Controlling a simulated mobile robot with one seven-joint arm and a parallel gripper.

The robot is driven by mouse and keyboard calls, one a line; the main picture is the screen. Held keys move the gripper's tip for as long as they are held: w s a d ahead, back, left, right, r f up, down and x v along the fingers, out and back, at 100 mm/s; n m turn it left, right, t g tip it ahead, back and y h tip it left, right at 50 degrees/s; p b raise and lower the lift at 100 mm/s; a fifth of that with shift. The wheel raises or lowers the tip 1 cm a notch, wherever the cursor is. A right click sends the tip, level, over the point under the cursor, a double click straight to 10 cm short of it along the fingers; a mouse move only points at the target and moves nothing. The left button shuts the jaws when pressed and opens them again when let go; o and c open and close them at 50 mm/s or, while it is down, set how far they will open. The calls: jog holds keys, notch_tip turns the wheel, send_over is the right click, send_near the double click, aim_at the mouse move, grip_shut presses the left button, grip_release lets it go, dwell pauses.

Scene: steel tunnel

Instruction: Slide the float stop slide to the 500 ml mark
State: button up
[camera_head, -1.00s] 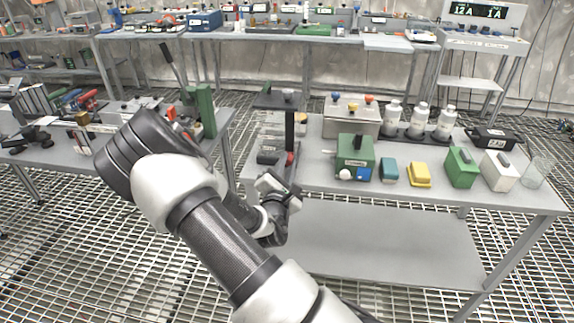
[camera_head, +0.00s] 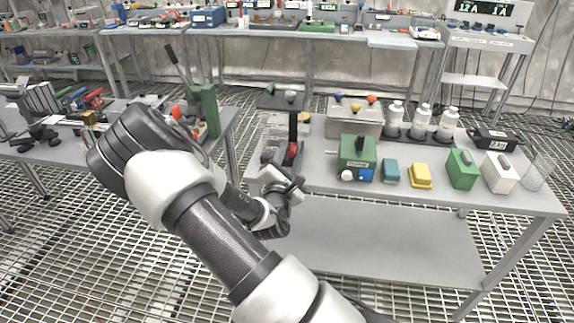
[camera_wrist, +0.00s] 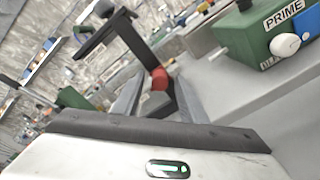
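The black stand (camera_head: 294,126) is upright on the near bench, with a dark top arm and a grey knob. A small red slide piece (camera_head: 292,149), seemingly the float stop slide, sits low on its post. The wrist view shows the red piece (camera_wrist: 159,78) on the post (camera_wrist: 138,45), between the lines of my two fingers. My gripper (camera_wrist: 157,98) is open and empty; the red piece appears just beyond its fingertips. In the head view my gripper (camera_head: 292,183) is in front of and below the red piece. No 500 ml mark is readable.
The green PRIME box (camera_head: 357,158) with a white knob stands right of the stand. Blue and yellow blocks (camera_head: 420,176) are further right. A steel box (camera_head: 354,117) and white bottles stand behind. A green block (camera_head: 209,110) stands on the left bench.

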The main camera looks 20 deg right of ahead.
jog(key=p+v, duration=0.2)
jog(key=v, duration=1.5)
jog(key=shift+a, duration=0.2)
